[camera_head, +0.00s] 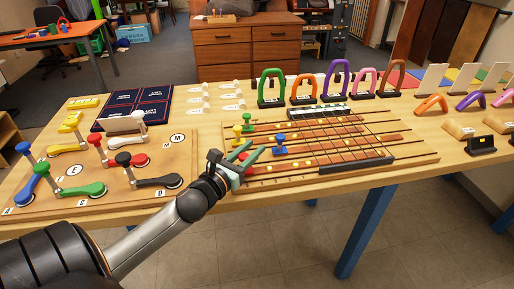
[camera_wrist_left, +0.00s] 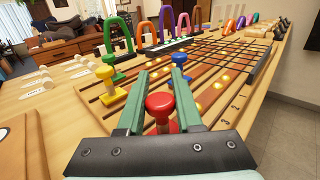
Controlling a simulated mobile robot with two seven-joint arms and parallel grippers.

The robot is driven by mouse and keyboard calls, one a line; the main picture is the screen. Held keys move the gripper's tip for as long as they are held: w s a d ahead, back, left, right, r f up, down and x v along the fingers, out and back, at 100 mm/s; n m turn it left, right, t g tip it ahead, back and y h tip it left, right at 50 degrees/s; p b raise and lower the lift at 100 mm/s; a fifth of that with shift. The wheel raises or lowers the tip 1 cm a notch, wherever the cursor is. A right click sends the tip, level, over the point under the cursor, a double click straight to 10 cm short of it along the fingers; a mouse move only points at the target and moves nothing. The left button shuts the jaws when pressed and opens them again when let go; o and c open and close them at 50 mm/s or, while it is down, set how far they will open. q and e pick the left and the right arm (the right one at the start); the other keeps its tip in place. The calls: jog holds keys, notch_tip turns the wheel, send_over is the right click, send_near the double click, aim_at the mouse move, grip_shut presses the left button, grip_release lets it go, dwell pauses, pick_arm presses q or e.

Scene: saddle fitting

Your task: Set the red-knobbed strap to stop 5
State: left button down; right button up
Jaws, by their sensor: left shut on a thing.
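The red knob (camera_wrist_left: 160,103) stands between the green fingers of my left gripper (camera_wrist_left: 153,85) in the wrist view. My left gripper (camera_head: 246,158) is shut on it at the near left end of the strap board (camera_head: 400,150). In the head view the fingers partly hide the knob. A blue knob (camera_head: 279,140) and a yellow knob (camera_head: 247,119) stand on other straps of the board; they also show in the wrist view, blue (camera_wrist_left: 181,88) and yellow (camera_wrist_left: 105,73). My right gripper is not in view.
Several coloured arches, such as a green arch (camera_head: 271,86), stand behind the board. To the left a wooden board (camera_head: 110,205) carries several levers with coloured knobs.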

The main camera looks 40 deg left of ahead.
pick_arm(q)
jog(key=c, duration=0.6)
grip_release()
jog(key=shift+s, duration=0.1)
jog(key=s, duration=0.7)
jog(key=s+d, duration=0.1)
jog(key=s, duration=0.2)
jog(key=shift+s+f+b, duration=0.1)
jog(key=shift+s+b, duration=0.2)
jog(key=shift+s, duration=0.85)
